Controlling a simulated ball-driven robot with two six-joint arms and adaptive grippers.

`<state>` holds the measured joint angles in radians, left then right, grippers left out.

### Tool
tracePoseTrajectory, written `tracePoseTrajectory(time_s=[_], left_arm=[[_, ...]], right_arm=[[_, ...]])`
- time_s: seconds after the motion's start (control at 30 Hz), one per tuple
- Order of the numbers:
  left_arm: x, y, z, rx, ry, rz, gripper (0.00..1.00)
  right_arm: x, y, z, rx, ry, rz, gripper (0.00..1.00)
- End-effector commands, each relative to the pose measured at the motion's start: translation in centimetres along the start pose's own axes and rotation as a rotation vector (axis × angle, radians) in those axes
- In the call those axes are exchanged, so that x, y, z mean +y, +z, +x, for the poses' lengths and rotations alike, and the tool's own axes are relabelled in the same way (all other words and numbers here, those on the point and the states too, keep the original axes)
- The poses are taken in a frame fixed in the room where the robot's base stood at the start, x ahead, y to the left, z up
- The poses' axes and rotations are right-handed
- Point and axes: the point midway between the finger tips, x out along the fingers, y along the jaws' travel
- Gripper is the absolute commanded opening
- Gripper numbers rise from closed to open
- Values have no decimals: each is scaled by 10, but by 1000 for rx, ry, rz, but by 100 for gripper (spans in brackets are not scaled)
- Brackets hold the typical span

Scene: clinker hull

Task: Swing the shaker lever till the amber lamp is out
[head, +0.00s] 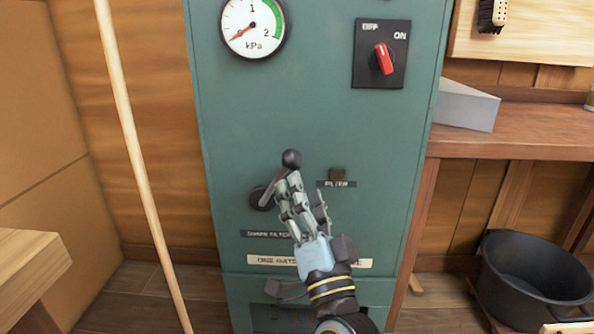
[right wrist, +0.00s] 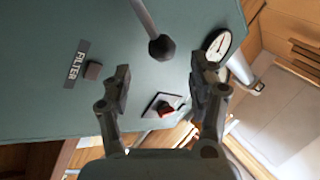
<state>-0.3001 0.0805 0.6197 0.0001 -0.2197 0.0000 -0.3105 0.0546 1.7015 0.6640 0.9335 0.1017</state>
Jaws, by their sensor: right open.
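The shaker lever (head: 277,178) is a grey arm with a black ball knob on the front of the green cabinet. It tilts up and to the right from its round pivot. The lamp above the FILTER label (head: 337,174) looks dark brown and unlit; it also shows in the right wrist view (right wrist: 93,70). My right gripper (head: 300,188) is open just below the ball knob. In the right wrist view the knob (right wrist: 161,47) shows between and beyond the open fingers, with no visible contact. My left gripper is not in view.
The cabinet (head: 320,110) carries a kPa gauge (head: 252,27) with its needle at the low end and a red switch (head: 384,59). A pale pole (head: 133,140) stands left of it. A bench (head: 520,135) and a black tub (head: 530,275) are on the right.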

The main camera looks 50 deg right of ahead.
Motion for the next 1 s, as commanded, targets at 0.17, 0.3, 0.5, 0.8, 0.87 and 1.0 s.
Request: tracePoseTrajectory(time_s=[0.17,0.3,0.5,0.8,0.87,1.0], left_arm=[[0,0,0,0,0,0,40],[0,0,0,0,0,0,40],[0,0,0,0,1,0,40],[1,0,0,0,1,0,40],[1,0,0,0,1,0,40],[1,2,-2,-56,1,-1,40]], right_arm=[[0,0,-32,-1,3,-1,60],[0,0,-43,-1,0,-1,60],[0,0,-46,0,0,0,60],[0,0,-45,0,0,0,60],[0,0,-45,0,0,2,54],[-4,-6,-46,28,-21,7,35]])
